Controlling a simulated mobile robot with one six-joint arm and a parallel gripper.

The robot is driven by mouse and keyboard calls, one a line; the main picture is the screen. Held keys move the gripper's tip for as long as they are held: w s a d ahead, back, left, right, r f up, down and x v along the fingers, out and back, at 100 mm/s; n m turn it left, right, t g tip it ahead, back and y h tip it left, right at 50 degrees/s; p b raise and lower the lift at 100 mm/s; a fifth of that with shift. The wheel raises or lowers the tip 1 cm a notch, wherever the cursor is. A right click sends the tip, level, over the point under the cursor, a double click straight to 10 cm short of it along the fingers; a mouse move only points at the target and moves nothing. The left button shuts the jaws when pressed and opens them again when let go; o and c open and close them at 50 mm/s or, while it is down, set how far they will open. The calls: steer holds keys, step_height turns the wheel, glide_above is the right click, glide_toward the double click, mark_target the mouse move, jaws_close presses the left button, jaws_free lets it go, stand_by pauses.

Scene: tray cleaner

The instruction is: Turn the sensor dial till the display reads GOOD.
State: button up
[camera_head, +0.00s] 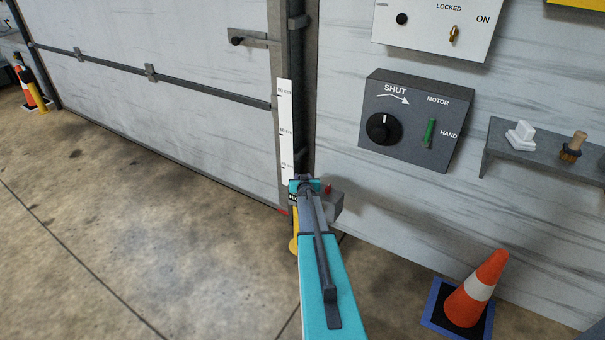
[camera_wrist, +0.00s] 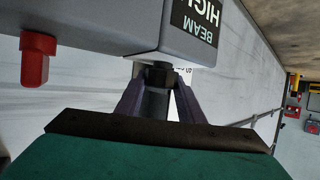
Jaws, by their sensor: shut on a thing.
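The grey sensor box (camera_wrist: 100,28) fills the top of the wrist view. Its dark display (camera_wrist: 203,22) reads "BEAM HIGH", upside down in this view, with the word's end cut off at the edge. A dark dial (camera_wrist: 158,74) sticks out from the box. My gripper (camera_wrist: 158,90) has its two fingers on either side of the dial, shut on it. In the head view the sensor box (camera_head: 333,204) is low beside the door frame, mostly behind my arm. My gripper (camera_head: 304,184) is at it, and the dial is hidden there.
A red knob-like part (camera_wrist: 36,58) projects from the box beside the dial. A yellow post (camera_head: 294,243) stands below the box. The grey SHUT/MOTOR panel (camera_head: 410,118) and a shelf (camera_head: 500,148) are on the right wall. An orange cone (camera_head: 478,286) stands at lower right.

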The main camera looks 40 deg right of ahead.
steer(key=p, duration=0.3)
steer(key=shift+n, duration=0.3)
steer(key=shift+s+f+p, duration=0.2)
steer(key=shift+p, duration=0.35)
steer(key=o, duration=1.1)
steer(key=shift+r, duration=0.1)
steer(key=shift+c, duration=0.2)
steer(key=shift+a, duration=0.1)
steer(key=shift+r, duration=0.1)
steer(key=shift+v, duration=0.8)
steer(key=v, duration=1.2)
steer(key=shift+s, duration=0.15)
